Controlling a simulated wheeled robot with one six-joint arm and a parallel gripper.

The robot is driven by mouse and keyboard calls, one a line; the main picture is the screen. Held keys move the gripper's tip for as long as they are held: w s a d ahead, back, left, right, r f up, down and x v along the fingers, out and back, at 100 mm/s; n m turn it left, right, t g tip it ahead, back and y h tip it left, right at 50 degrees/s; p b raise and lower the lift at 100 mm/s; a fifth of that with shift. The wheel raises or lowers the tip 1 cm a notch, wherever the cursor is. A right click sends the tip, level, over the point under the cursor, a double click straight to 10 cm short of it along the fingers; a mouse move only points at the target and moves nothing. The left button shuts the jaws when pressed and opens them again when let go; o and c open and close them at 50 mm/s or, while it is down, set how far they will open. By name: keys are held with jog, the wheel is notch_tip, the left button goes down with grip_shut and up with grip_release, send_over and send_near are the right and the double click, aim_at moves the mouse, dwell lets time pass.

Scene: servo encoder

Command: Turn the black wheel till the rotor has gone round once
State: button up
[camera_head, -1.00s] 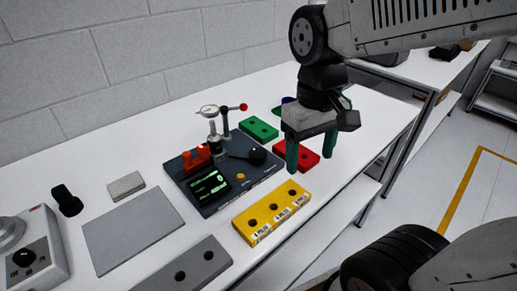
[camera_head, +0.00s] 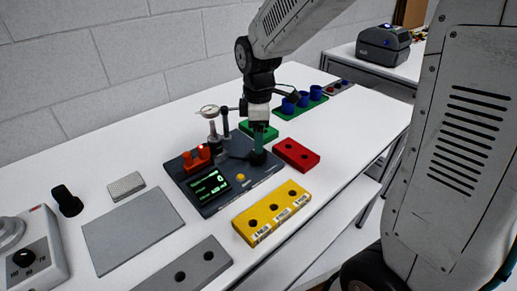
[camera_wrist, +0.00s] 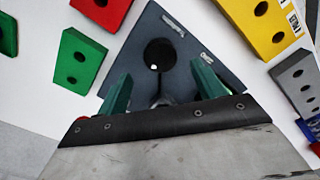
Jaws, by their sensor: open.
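The black wheel (camera_head: 257,159) sits on the right part of a dark grey base plate (camera_head: 208,208). In the wrist view the wheel (camera_wrist: 160,54) is a black disc with a small white spot. My gripper (camera_head: 259,148) points down right at the wheel, its teal fingers hiding part of it. In the wrist view my gripper (camera_wrist: 161,76) is open, with the wheel just beyond the gap between the fingertips. I cannot tell whether the fingers touch it. A lit green display (camera_head: 209,187) is on the plate; its digits are too small to read surely. I cannot make out the rotor clearly.
Bare table lies beyond the red block.

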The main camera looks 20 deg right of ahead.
aim_at(258, 157)
notch_tip(258, 157, down, 5)
jog(key=shift+f, duration=0.1)
dwell(0.3)
jog(key=c, duration=1)
jog(key=shift+m, duration=0.4)
